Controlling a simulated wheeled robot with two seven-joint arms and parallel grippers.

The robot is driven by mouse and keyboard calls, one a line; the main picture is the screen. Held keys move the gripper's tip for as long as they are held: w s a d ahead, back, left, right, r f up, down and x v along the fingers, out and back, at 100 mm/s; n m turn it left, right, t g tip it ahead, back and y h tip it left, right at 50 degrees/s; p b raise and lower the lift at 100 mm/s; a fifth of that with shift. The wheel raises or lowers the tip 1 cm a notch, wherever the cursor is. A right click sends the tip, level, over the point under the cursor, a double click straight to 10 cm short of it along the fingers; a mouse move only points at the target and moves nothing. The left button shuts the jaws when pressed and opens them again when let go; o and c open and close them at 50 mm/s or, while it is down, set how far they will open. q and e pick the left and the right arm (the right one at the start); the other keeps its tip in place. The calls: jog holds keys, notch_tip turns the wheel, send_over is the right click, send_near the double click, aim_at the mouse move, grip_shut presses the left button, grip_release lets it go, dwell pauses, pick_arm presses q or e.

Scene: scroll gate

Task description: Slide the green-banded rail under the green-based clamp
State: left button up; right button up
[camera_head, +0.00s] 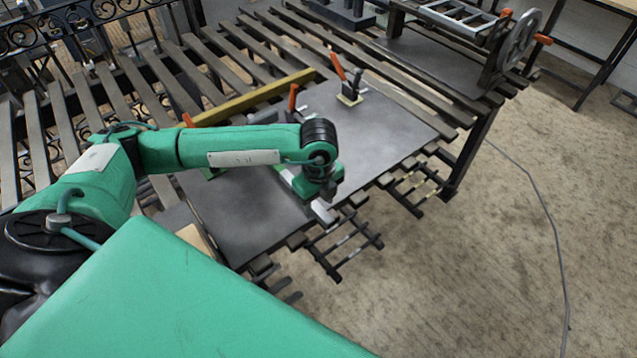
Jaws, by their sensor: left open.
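My left gripper (322,208) points down at the front edge of the grey plate (245,215), open, with no object visibly held. A clamp with an orange handle (187,120) stands behind my left forearm. A small green patch (210,173) shows just below the forearm and may be its base; most of it is hidden. A clamp with an orange handle (340,66) stands on a yellow base (349,100). Another orange handle (293,97) rises behind the forearm, its base hidden. I cannot make out a green band on any rail. My right gripper is out of view.
Dark ladder-like pieces with a pale band (345,240) and a yellow band (432,193) stick out past the table's front edge. A yellow bar (255,98) lies along the plate's back. A handwheel device (520,40) stands far right. The right floor is mostly clear.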

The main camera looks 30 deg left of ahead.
pick_arm(q)
jog(key=shift+f, duration=1.15)
jog(key=shift+c, duration=1.1)
grip_shut()
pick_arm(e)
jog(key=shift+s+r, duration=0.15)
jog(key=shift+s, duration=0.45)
